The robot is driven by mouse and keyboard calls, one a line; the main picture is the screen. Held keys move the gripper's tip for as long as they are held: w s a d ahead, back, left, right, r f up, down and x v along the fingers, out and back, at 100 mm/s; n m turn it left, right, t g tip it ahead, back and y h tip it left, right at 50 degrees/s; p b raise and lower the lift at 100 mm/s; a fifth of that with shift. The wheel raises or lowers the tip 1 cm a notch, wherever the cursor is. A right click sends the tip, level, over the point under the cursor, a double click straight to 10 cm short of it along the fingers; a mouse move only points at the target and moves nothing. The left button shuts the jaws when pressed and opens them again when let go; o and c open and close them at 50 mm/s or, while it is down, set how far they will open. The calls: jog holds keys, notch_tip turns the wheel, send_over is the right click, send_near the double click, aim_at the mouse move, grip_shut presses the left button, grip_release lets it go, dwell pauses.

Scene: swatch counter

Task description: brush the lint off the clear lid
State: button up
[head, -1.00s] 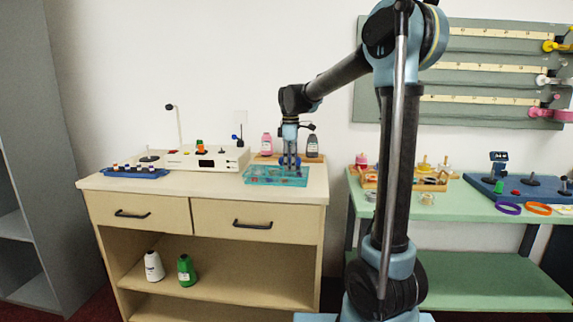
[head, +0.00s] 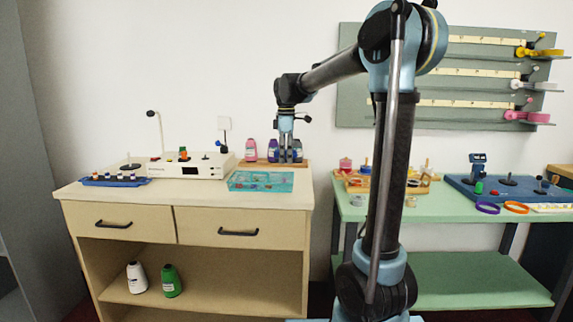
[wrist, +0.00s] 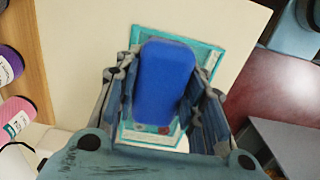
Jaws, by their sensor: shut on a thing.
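The clear-lidded teal box (head: 261,181) lies flat on the counter's front right part, with small coloured specks showing at its top. I cannot tell which specks are lint on the lid and which are things under it. In the wrist view its teal rim (wrist: 213,58) shows behind and around my gripper. The block covers much of the lid in the wrist view.
A white device (head: 185,167) and a blue tray (head: 115,181) sit to the left. The bare counter (head: 170,196) is clear in front.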

jog(key=shift+r, duration=1.35)
